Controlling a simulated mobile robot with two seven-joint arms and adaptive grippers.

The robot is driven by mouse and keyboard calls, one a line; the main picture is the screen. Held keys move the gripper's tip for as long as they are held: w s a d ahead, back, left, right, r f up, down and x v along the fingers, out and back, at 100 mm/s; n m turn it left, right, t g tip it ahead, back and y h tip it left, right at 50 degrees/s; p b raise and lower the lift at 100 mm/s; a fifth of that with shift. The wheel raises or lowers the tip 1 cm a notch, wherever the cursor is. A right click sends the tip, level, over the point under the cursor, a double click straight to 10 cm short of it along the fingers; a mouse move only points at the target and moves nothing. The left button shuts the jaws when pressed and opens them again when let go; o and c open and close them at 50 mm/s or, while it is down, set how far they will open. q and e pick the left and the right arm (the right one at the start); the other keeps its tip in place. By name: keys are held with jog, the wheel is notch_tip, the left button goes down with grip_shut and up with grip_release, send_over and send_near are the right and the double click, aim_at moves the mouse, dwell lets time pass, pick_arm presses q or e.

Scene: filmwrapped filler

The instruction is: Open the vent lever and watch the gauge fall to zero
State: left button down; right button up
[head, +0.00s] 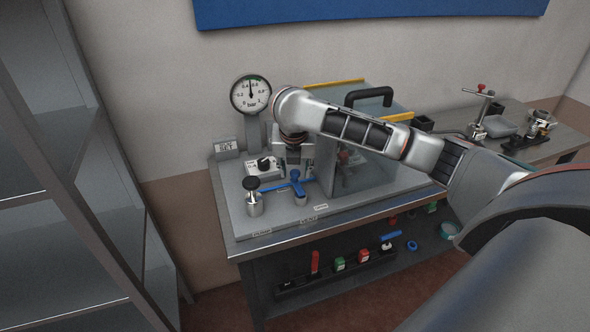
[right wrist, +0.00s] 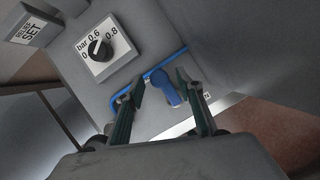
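The vent lever is a blue handle (head: 297,185) on a silver fitting at the front of the grey panel (head: 325,207). It also shows in the right wrist view (right wrist: 164,86). The round pressure gauge (head: 251,95) stands on a post behind; its needle points nearly straight up, between 0.4 and 0.6 bar. My right gripper (head: 296,165) points down just above the lever. In the right wrist view its fingers (right wrist: 161,88) are apart, one on each side of the blue handle; I cannot tell whether they touch it. My left gripper is out of view.
A dial box (head: 264,166), a black-knobbed valve (head: 253,196) and a small relief-set sign (head: 226,149) stand nearby. A clear-sided box with a black handle (head: 369,96) is close on the right, behind my right arm. Grey shelves (head: 60,190) stand at left.

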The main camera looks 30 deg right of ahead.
grip_shut()
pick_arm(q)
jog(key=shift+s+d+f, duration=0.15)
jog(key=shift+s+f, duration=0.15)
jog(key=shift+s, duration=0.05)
